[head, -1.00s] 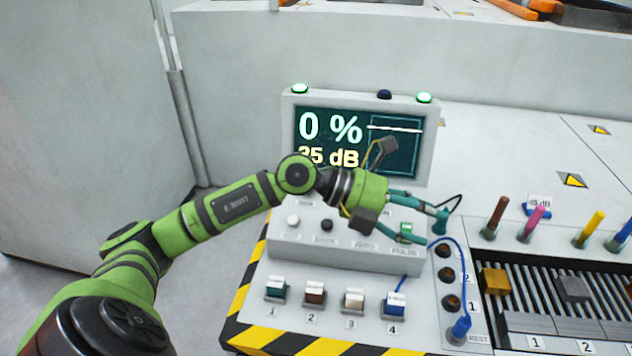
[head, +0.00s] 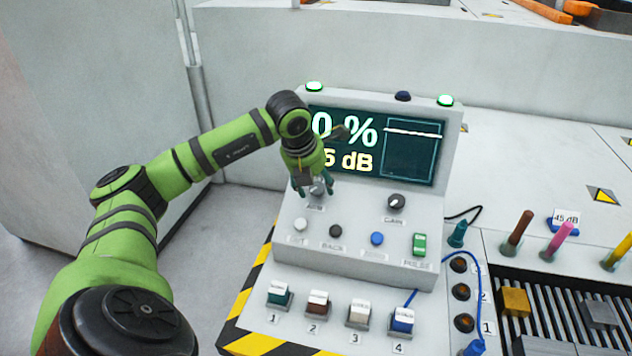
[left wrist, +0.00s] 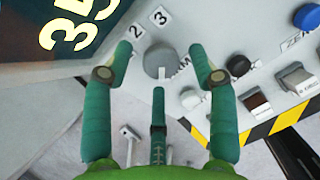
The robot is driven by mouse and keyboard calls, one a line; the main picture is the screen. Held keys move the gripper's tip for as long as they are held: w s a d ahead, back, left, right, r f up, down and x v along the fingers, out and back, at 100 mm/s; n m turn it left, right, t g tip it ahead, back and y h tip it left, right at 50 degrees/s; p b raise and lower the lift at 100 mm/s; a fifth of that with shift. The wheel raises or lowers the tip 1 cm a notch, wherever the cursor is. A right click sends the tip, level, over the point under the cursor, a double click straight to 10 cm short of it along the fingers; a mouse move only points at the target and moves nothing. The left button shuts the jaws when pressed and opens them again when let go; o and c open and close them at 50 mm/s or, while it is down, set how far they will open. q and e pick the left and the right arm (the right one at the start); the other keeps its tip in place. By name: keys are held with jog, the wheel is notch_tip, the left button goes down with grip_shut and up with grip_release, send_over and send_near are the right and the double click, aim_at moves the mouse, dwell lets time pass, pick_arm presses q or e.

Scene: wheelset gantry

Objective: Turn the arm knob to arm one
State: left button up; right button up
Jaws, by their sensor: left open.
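The arm knob (head: 317,188) is a small grey round knob on the console's sloped face, below the left part of the screen. In the head view my left gripper (head: 313,190) hangs over it and partly hides it. In the left wrist view the arm knob (left wrist: 159,61) shows between the two green fingers of my left gripper (left wrist: 160,60), which are open, one on each side and apart from it. Labels 2 and 3 show beside the knob, and its name label is partly covered. I cannot tell which number it points at. My right gripper is not in view.
The gain knob (head: 396,202) sits to the right, with a row of buttons below, including a blue one (head: 377,239) and a green switch (head: 420,243). The screen (head: 410,150) stands just behind. Numbered switches and probe holders lie in front and right.

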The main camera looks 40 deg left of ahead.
pick_arm(q)
jog(key=shift+w+f, duration=0.15)
jog(key=shift+f, duration=0.25)
jog(key=c, duration=1.1)
jog(key=n+b, duration=0.2)
jog(key=b, duration=0.1)
jog(key=shift+f+n+t, duration=0.15)
jog(key=shift+n+t, duration=0.15)
jog(key=shift+n, duration=0.1)
jog(key=n+b, duration=0.3)
jog(key=n, duration=0.2)
jog(key=shift+n+b, duration=0.3)
jog(key=shift+r+n+t+y, duration=0.3)
jog(key=shift+n, duration=0.1)
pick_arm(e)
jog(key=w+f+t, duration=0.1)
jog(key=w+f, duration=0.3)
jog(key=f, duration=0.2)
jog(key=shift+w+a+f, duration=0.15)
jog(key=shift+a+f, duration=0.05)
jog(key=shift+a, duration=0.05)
